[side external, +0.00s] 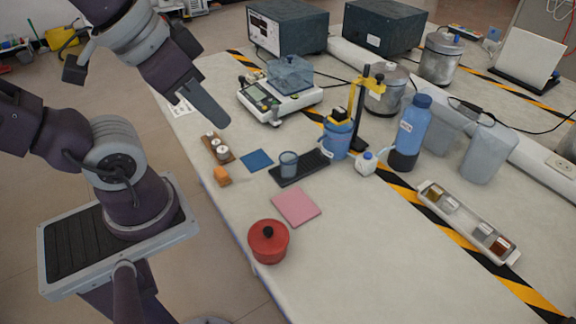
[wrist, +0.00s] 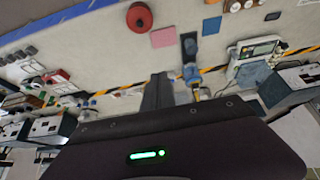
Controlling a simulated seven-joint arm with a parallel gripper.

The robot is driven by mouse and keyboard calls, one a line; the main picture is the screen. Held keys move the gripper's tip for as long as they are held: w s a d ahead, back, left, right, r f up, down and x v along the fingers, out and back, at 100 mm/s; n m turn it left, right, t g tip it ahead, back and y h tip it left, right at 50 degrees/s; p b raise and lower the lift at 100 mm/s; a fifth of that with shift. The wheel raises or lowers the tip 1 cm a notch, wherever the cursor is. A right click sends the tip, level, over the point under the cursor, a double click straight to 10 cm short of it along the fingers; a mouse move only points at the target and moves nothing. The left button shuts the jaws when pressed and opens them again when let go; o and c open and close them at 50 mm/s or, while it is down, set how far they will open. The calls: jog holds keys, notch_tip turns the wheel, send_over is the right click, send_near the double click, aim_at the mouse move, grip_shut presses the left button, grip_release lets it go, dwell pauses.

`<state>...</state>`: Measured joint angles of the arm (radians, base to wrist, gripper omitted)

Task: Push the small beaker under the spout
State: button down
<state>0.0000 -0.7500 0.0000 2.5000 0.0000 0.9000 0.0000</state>
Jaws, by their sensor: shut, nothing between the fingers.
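The small beaker (side external: 289,163), a bluish clear cup, stands upright at the near-left part of a dark ribbed strip (side external: 318,160). The strip runs toward a blue vessel (side external: 338,140) with a pale spout at its lower side, beside a yellow-topped stand (side external: 362,110). The beaker is apart from the vessel, toward the front left. My gripper (side external: 221,121) is shut and empty, raised above the table to the left of the beaker. In the wrist view my gripper (wrist: 157,88) points toward the table, and the dark strip (wrist: 189,45) shows beyond it; the beaker is hard to make out there.
A blue square (side external: 257,160) and a pink square (side external: 296,206) lie flat near the beaker. A scale (side external: 280,100) and a blue bottle (side external: 409,135) stand behind.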

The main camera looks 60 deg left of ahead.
aim_at(288, 165)
jog(key=w+a+f+g+y, duration=0.1)
jog(key=w+a+f+g, duration=0.3)
jog(key=w+a+f, duration=0.7)
jog(key=shift+g+h, duration=0.5)
jog(key=shift+g, duration=0.3)
jog(key=f, duration=0.6)
jog(key=w+a+f, duration=0.1)
jog(key=f, duration=0.6)
jog(key=w+f, duration=0.1)
jog(key=f, duration=0.6)
jog(key=shift+a, duration=0.25)
jog(key=w, duration=0.3)
jog(key=shift+r, duration=0.1)
jog(key=shift+w, duration=0.55)
